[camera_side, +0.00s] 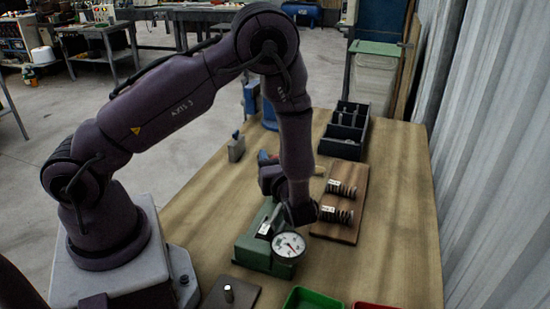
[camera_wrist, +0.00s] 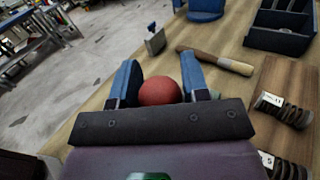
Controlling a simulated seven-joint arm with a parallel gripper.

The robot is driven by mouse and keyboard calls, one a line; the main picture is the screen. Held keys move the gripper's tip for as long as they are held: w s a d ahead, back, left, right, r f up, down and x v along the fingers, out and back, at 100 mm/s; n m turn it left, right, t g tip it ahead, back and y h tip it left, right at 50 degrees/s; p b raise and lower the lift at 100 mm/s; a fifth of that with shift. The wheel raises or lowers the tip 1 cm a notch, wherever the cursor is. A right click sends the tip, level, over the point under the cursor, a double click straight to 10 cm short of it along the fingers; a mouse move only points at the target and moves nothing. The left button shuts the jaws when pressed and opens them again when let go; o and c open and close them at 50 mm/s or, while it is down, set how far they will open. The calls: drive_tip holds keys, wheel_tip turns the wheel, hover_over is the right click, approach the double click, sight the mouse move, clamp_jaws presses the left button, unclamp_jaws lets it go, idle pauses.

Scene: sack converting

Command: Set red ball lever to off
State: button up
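The red ball (camera_wrist: 160,91) shows in the wrist view between the two blue fingers of my gripper (camera_wrist: 160,78). It fills nearly all the gap, and I cannot tell whether the fingers press on it. In the side view my gripper (camera_side: 266,158) is low over the table, with a small bit of red at its fingers. The lever's shaft and any on or off marking are hidden. A green housing (camera_side: 255,250) with a round white dial gauge (camera_side: 289,245) stands on the table in front of my wrist.
A wooden board (camera_side: 345,225) with labelled springs lies to the right. A black compartment tray (camera_side: 345,130) stands behind it. A wooden handle (camera_wrist: 215,60) and a small grey block (camera_wrist: 154,40) lie beyond my fingers. A green tray (camera_side: 300,300) is at the front.

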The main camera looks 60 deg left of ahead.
clamp_jaws()
drive_tip(key=shift+w+r, duration=0.1)
drive_tip(key=w+a+f+m+g+h, duration=0.1)
drive_tip(key=w+a+m+g+h, duration=0.3)
drive_tip(key=w+a+h, duration=0.4)
drive_tip(key=shift+w+a+f+m, duration=0.4)
drive_tip(key=shift+w+a, duration=0.7)
drive_tip(key=shift+w, duration=0.05)
drive_tip(key=shift+f, duration=0.1)
